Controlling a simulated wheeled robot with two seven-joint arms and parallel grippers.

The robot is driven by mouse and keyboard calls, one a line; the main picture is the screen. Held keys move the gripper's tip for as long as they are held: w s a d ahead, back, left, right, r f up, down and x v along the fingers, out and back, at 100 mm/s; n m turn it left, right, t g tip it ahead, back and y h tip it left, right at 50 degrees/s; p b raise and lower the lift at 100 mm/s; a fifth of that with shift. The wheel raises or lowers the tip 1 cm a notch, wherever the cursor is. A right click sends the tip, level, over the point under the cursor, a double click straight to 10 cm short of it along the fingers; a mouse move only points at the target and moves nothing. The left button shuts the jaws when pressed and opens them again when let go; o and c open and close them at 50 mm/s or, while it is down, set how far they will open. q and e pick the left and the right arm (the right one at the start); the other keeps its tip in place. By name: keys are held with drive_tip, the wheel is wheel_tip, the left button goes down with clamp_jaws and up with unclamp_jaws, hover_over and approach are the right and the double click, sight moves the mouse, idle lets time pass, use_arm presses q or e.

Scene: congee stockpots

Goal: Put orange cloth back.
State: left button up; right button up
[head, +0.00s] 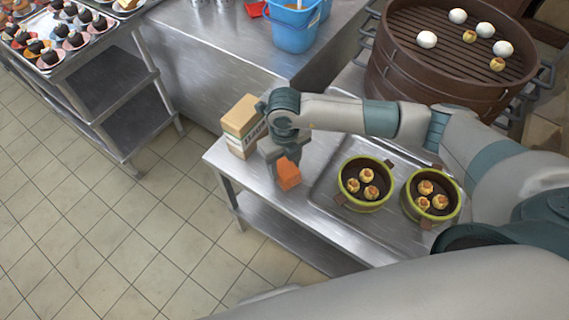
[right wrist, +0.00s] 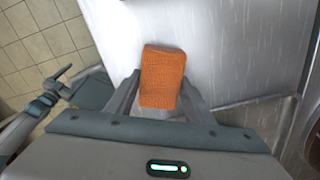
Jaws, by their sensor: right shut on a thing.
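The orange cloth (head: 288,173) is a small folded block at the left end of the metal table (head: 325,225). My right gripper (head: 280,165) points down over the table and is shut on the cloth. In the right wrist view the cloth (right wrist: 163,77) sits between the two fingers of the gripper (right wrist: 160,95), with the steel surface behind it. I cannot tell whether the cloth touches the table. My left gripper does not show in the head view.
A carton (head: 240,127) stands just left of the gripper. Two small steamers with buns, a left one (head: 366,205) and a right one (head: 407,208), sit on a tray to the right. A large brown steamer (head: 400,80) stands behind. Blue buckets (head: 290,35) stand on the back counter.

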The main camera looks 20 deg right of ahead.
drive_tip(key=o, duration=1)
drive_tip(key=shift+c, duration=0.2)
